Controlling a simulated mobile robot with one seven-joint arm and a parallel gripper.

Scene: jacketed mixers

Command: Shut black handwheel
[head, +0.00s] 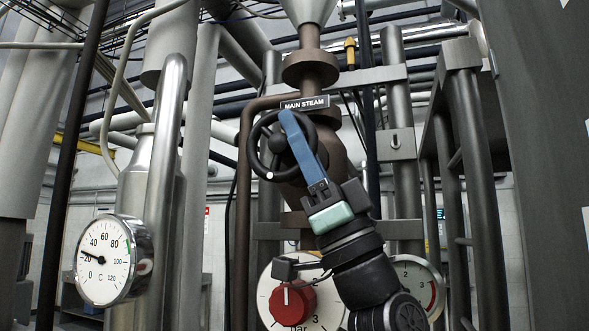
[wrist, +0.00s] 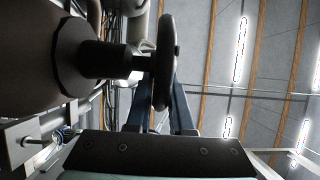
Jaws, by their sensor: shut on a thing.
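The black handwheel (head: 254,149) is on a brown pipe under the "MAIN STEAM" sign (head: 305,103) in the head view. A small white knob or mark shows low on its rim. My gripper (head: 289,116) reaches up from below right, its blue fingers lying across the wheel's front to the upper rim. In the wrist view the wheel (wrist: 167,50) is seen edge-on, with its stem running left to a dark valve body (wrist: 45,60). The blue fingers of my gripper (wrist: 160,100) stand on both sides of the rim, shut on it. The fingertips are partly hidden by the wheel.
A white dial gauge marked C (head: 103,260) is at the left on a steel pipe. A pressure gauge with a red knob (head: 293,300) and another gauge (head: 415,280) sit low beside my arm. Vertical pipes and a dark frame (head: 465,130) stand close on the right.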

